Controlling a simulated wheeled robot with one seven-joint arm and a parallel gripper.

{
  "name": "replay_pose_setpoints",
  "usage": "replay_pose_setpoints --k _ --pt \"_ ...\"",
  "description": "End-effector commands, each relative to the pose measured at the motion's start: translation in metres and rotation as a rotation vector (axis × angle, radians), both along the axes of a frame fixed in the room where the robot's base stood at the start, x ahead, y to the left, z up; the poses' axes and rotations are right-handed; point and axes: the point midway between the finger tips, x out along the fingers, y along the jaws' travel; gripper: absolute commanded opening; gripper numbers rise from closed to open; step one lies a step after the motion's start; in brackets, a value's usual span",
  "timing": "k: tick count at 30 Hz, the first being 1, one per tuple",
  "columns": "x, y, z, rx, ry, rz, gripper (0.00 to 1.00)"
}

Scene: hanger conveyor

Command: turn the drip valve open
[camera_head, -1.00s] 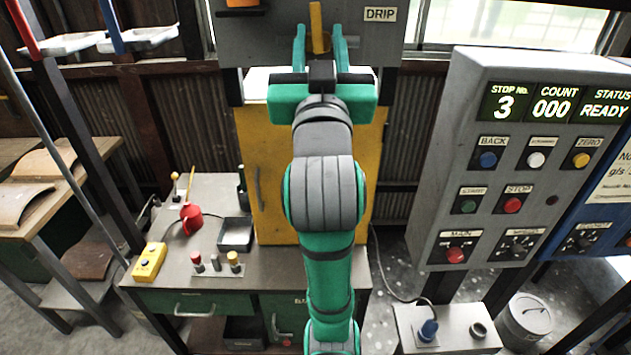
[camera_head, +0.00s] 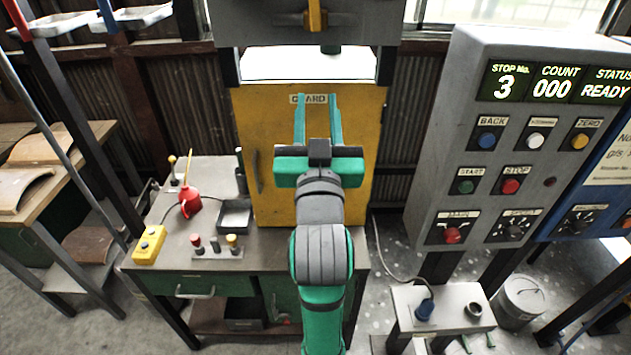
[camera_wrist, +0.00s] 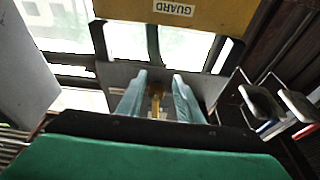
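The drip valve's yellow lever (camera_head: 317,15) is at the top edge of the head view on a grey panel (camera_head: 250,25), with its upper end cut off. It points up and down in front of a dark crosswise bar. My gripper (camera_head: 317,98) is below it, in front of the yellow guard door (camera_head: 362,120). Its two green fingers are apart with nothing between them. In the wrist view my gripper (camera_wrist: 160,74) is also open, and the lever (camera_wrist: 155,104) shows beyond and between the fingers, partly hidden by them.
A grey control console (camera_head: 440,110) stands on the right, its display reading stop 3, count 000, READY. A bench (camera_head: 170,225) with a red oil can (camera_head: 189,202), a yellow box (camera_head: 149,245) and a tray (camera_head: 235,216) is at left. A stool (camera_head: 460,300) stands lower right.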

Motion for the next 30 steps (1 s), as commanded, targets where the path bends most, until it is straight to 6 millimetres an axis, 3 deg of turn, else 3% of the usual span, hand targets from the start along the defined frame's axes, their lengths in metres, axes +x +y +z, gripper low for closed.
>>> replay_pose_setpoints --k 21,30 --pt "-0.007 0.002 -0.122 0.018 0.088 0.001 0.33" --pt "-0.014 0.002 -0.151 0.02 0.108 0.0 0.33"
